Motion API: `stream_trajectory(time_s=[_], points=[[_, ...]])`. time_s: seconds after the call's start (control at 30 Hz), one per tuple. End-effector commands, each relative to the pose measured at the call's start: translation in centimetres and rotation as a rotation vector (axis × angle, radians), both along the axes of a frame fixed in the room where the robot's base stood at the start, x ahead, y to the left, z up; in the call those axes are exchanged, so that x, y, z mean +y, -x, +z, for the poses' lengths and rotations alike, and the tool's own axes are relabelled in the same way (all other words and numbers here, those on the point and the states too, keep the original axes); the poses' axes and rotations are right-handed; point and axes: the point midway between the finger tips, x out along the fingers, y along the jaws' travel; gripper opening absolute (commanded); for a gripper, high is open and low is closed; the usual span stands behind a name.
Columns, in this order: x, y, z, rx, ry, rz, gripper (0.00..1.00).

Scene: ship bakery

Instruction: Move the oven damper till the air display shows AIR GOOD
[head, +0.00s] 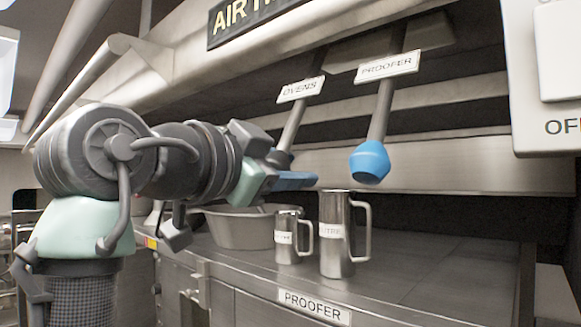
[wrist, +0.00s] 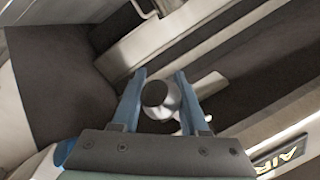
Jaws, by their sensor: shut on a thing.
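The lever labelled OVENS (head: 292,125) hangs down from the hood, with a dark-tipped grey knob (wrist: 155,94) at its lower end. My gripper (head: 298,181) is at this knob, with its blue fingers on either side. In the wrist view my gripper (wrist: 160,80) is shut on the knob. The lever labelled PROOFER (head: 380,110) hangs to the right with a blue knob (head: 369,162), apart from my gripper. A dark sign with yellow letters (head: 243,20) is cut off at the top; only AIR reads clearly. No AIR GOOD reading is visible.
Below the levers, two metal jugs (head: 337,235) and a wide metal bowl (head: 240,228) stand on the steel counter (head: 420,262). A PROOFER label (head: 315,306) is on the counter front. A white switch box (head: 548,75) is at the right. The counter's right part is clear.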

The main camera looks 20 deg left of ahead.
Motion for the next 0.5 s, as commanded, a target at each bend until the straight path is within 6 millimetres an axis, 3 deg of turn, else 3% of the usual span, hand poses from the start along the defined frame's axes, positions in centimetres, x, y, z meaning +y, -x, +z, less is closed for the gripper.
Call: stream_trajectory(time_s=[0.03, 0.13, 0.5], points=[[0.03, -0.01, 0.11, -0.003, 0.001, 0.001, 0.18], [0.02, -0.01, 0.13, -0.004, 0.0, 0.001, 0.0], [0.03, 0.03, 0.27, -0.008, 0.0, 0.002, 0.0]])
